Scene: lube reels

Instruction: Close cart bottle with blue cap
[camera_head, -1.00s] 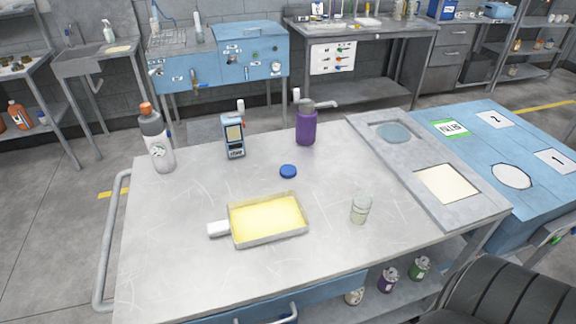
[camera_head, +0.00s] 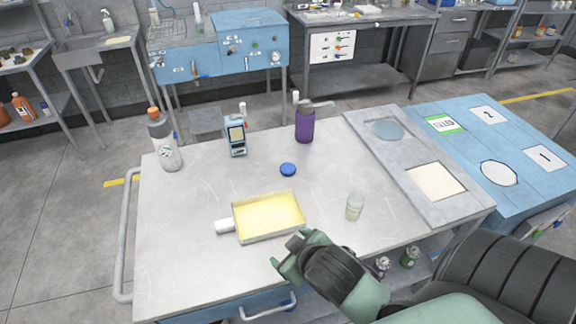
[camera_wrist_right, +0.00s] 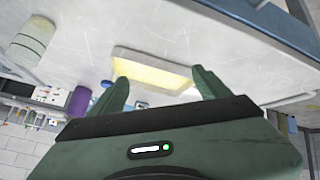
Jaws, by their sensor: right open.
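A blue cap (camera_head: 288,169) lies on the cart top, behind the yellow-filled tray. A small clear bottle (camera_head: 355,206) stands upright and apart from the cap, to its right and nearer me; no cap shows on it. A pale cylindrical container, apparently this bottle (camera_wrist_right: 32,40), is at the upper left in the right wrist view. My right gripper (camera_head: 284,255) is open and empty near the cart's front edge, just in front of the tray. Its fingers (camera_wrist_right: 160,80) frame part of the tray in the right wrist view. My left gripper is not in view.
The yellow-filled tray (camera_head: 237,231) lies mid-cart. A purple bottle (camera_head: 305,124), a blue handheld device (camera_head: 236,136) and a grey bottle with an orange cap (camera_head: 165,145) stand along the back. The cart top around the blue cap is clear.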

